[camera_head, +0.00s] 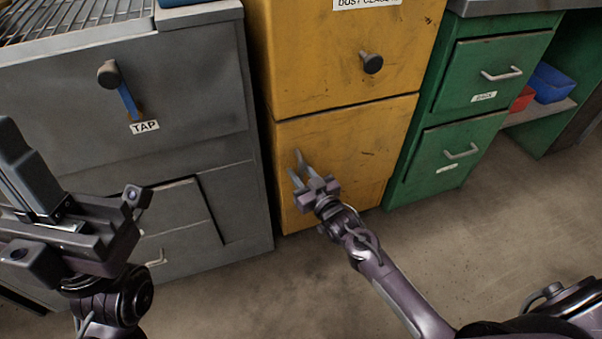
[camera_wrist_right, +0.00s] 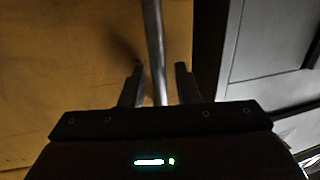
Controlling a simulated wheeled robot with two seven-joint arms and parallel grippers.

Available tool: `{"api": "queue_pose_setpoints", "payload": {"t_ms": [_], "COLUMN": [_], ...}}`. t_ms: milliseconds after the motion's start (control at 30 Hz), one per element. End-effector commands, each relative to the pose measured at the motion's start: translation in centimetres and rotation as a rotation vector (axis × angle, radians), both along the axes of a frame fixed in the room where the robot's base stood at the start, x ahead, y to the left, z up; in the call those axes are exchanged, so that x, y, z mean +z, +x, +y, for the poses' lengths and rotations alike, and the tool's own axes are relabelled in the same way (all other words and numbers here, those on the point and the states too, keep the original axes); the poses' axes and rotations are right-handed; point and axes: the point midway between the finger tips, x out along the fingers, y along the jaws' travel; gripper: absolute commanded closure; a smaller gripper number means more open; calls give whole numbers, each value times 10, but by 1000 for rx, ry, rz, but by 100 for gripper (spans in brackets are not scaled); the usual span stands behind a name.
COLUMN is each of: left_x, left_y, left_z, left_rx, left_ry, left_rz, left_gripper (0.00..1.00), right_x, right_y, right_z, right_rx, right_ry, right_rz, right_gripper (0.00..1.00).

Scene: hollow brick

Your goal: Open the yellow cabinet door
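The yellow cabinet (camera_head: 345,60) stands in the middle of the head view. Its lower yellow door (camera_head: 365,140) looks closed, flush with the front. A grey upright bar handle (camera_head: 299,159) sits near that door's left edge. My right gripper (camera_head: 303,178) is at this handle. In the right wrist view the handle (camera_wrist_right: 154,45) runs between the two spread fingers of my right gripper (camera_wrist_right: 158,85), with a visible gap on at least one side. My left gripper (camera_head: 30,165) is up at the far left, away from the cabinet; its finger gap is not clear.
A grey cabinet (camera_head: 195,110) labelled TAP, with a knob (camera_head: 109,73), adjoins on the left. A green drawer cabinet (camera_head: 440,145) stands on the right. A round dark knob (camera_head: 372,63) juts from the upper yellow front. The floor (camera_head: 500,230) in front is clear.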

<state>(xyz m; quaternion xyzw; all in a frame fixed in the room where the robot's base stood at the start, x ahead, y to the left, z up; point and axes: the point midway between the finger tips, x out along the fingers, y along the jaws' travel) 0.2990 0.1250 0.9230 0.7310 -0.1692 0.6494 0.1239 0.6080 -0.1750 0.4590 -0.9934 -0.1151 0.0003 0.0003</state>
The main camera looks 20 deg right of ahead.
Motion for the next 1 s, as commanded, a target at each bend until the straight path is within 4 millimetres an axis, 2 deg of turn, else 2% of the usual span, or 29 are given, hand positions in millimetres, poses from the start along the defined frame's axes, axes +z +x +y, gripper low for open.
{"api": "queue_pose_setpoints", "payload": {"t_ms": [33,233,267,733,967,1000], "left_x": [0,0,0,3,11,9], "left_y": [0,0,0,0,0,4], "left_z": [0,0,0,0,1,-1], "left_rx": [0,0,0,0,0,1], "left_ry": [0,0,0,0,-4,6], "left_rz": [0,0,0,1,7,39], "left_gripper": [100,100,100,100,100,100], "right_x": [0,0,0,1,2,2], "right_y": [0,0,0,-5,-24,-29], "right_z": [0,0,0,-1,-5,-6], "right_rx": [0,0,0,13,68,82], "right_ry": [0,0,0,-2,-2,-3], "right_rz": [0,0,0,0,1,2], "right_gripper": [72,99,100,100,100,100]}}
